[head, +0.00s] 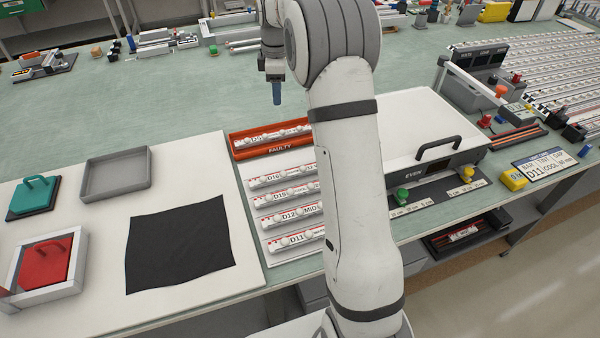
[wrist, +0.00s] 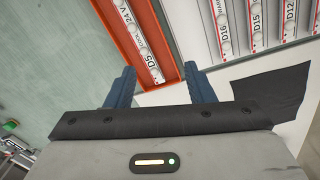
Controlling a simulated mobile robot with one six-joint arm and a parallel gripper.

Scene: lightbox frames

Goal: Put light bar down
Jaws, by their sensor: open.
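My gripper (head: 277,97) has blue fingers and hangs above the bench, behind the orange tray marked FAULTY (head: 280,149) in the head view. In the wrist view my gripper (wrist: 160,85) is open, with nothing between its fingers. A white light bar labelled D5 (head: 262,138) lies in the orange tray. It also shows in the wrist view (wrist: 138,45), ahead of the fingers and apart from them. My arm hides the right end of the tray in the head view.
Light bars D16 (head: 270,181), D15 (head: 275,199), D12 (head: 280,217) and D11 (head: 290,239) lie in a rack in front of the orange tray. A black cloth (head: 178,245) and an empty grey tray (head: 115,173) are at left. A lidded lightbox (head: 425,115) stands at right.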

